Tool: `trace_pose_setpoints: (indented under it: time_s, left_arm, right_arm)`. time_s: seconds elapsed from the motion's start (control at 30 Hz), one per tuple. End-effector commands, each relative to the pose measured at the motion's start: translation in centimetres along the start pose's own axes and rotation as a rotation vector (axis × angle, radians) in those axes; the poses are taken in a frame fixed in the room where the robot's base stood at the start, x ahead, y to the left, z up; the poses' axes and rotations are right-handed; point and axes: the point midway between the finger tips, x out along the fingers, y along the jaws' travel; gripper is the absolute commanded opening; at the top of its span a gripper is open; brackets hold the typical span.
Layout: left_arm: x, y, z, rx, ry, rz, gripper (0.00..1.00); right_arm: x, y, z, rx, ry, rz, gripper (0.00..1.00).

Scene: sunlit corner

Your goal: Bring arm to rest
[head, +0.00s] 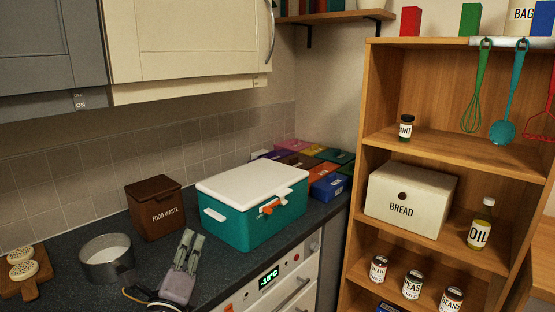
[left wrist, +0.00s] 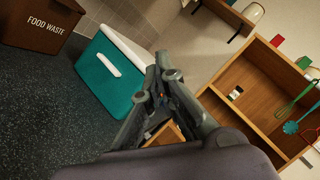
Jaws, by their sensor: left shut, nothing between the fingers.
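My left gripper (head: 187,246) is over the dark worktop in the head view, just in front of the teal cool box. Its fingers are together with nothing between them. In the left wrist view the gripper's fingertips (left wrist: 158,72) show in the middle, beside the cool box. The teal cool box (head: 232,222) has a white lid and an orange latch, and its lid is down. It also shows in the left wrist view (left wrist: 100,82). My right gripper does not show in either view.
A brown food waste bin (head: 155,208) and a metal pot (head: 107,259) stand left of the gripper. A wooden board (head: 28,277) with round items is at far left. Wooden shelves (head: 440,145) holding a bread bin (head: 408,203) and jars stand at right. Cupboards (head: 185,40) hang above.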

Motion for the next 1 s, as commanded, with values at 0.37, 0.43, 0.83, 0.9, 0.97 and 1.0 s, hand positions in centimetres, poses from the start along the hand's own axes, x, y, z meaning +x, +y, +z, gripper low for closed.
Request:
trace_pose_setpoints:
  time_s: [0.37,0.43,0.83,0.9,0.97,1.0]
  left_arm:
    - [-20.9,17.3,-7.4,-1.159,-0.254,0.943,0.0]
    - [-24.5,18.3,-8.5,-1.274,-0.331,1.071,0.0]
    - [-40.0,18.3,-11.9,-1.601,-0.752,1.581,0.0]
    - [-39.9,19.9,-13.1,-1.598,-0.759,1.588,0.0]
    - [-39.9,21.3,-14.0,-1.592,-0.759,1.593,0.0]
    - [-39.9,22.2,-14.6,-1.589,-0.759,1.596,0.0]
  right_arm:
    - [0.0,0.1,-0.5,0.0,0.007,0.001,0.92]
    - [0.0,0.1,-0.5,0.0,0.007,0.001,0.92]
    - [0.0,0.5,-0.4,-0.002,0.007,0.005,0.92]
    - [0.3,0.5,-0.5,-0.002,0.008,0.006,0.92]
    - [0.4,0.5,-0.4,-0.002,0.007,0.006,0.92]
    - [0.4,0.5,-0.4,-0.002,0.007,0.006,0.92]
